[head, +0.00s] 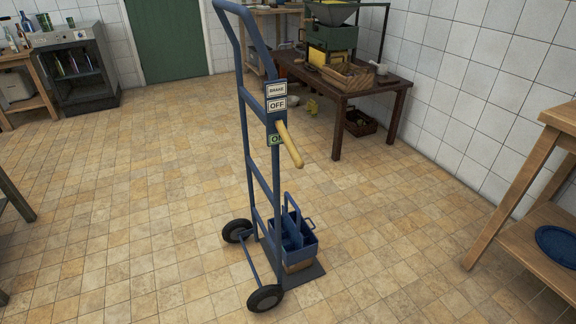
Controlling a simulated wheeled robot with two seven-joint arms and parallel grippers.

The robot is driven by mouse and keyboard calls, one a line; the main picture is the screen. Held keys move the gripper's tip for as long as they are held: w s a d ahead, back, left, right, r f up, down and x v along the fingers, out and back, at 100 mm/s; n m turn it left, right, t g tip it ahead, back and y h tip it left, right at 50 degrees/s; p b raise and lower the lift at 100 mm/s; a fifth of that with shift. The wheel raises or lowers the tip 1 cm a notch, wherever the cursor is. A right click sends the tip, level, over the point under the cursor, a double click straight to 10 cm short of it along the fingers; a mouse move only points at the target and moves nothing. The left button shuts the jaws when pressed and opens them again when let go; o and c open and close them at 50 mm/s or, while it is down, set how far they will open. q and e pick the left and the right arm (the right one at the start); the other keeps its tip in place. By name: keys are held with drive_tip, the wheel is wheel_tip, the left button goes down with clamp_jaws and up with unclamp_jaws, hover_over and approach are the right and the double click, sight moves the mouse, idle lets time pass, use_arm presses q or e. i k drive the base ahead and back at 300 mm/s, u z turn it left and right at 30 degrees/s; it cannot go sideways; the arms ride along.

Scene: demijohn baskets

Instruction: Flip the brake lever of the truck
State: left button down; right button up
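A blue two-wheeled hand truck (265,160) stands upright on the tiled floor in the middle of the head view. Its brake lever (290,146) is a yellow-tan handle on the right side of the frame. The lever slants down and to the right from its mount. A sign (276,98) above it reads "BRAKE" and "OFF". A small green plate (274,140) sits at the lever's base. A blue carrier basket (292,238) stands on the truck's foot plate. Neither of my grippers is in view.
A dark wooden table (345,90) with a green machine stands behind the truck. A wooden bench (540,215) with a blue plate on its shelf is at the right. A grey cabinet (75,70) is at the back left. The floor around the truck is clear.

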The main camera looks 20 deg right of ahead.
sight(299, 163)
drive_tip(key=z, duration=0.8)
drive_tip(key=i, duration=0.5)
drive_tip(key=z, duration=0.05)
